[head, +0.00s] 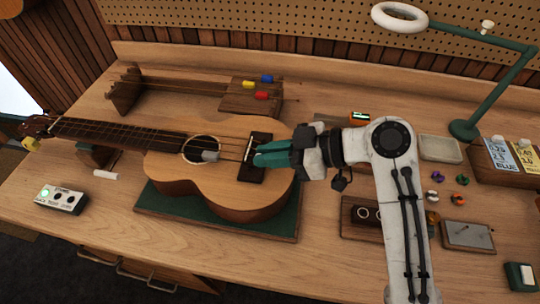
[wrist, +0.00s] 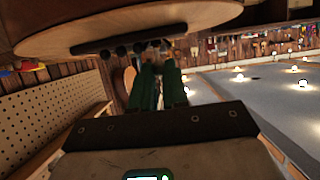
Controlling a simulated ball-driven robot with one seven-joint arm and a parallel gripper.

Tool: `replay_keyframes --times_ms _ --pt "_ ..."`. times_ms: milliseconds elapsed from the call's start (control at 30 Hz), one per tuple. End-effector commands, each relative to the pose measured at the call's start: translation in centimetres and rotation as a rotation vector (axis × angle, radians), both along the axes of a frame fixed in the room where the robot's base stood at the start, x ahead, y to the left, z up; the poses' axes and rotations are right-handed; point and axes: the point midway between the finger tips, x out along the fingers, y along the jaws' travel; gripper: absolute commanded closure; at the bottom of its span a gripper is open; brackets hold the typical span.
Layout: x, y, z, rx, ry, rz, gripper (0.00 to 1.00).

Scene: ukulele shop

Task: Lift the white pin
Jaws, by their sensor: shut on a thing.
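The ukulele (head: 225,185) lies face up on a green mat (head: 150,203). Its dark bridge (head: 262,142) crosses the lower body. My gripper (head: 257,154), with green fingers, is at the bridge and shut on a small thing. That thing's place at the end of the bridge fits the white pin, but the fingers hide it. In the wrist view the green fingers (wrist: 160,68) reach toward the bridge (wrist: 125,42), where several dark pin ends stick out. I cannot tell whether the held thing is still seated in the bridge.
A wooden jig (head: 243,98) with coloured knobs stands behind. A small box with a green light (head: 62,198) is at left. A lamp (head: 465,128), trays and small coloured parts crowd the right. The front bench is clear.

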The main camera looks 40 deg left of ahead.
Motion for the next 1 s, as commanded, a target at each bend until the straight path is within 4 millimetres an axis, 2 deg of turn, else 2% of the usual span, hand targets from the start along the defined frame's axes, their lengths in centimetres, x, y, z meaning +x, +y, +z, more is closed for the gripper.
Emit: replay_keyframes --times_ms 100,133,400,733,1000 --pt "0.1 0.0 0.5 0.010 -0.003 -0.002 1.00" --pt "0.1 0.0 0.5 0.010 -0.003 -0.002 0.85" --pt "0.1 0.0 0.4 0.008 -0.001 -0.002 0.60" --pt "0.4 -0.4 0.4 0.007 -0.001 -0.003 0.60" --pt "2.7 -4.1 2.1 0.008 -0.003 -0.005 0.60"
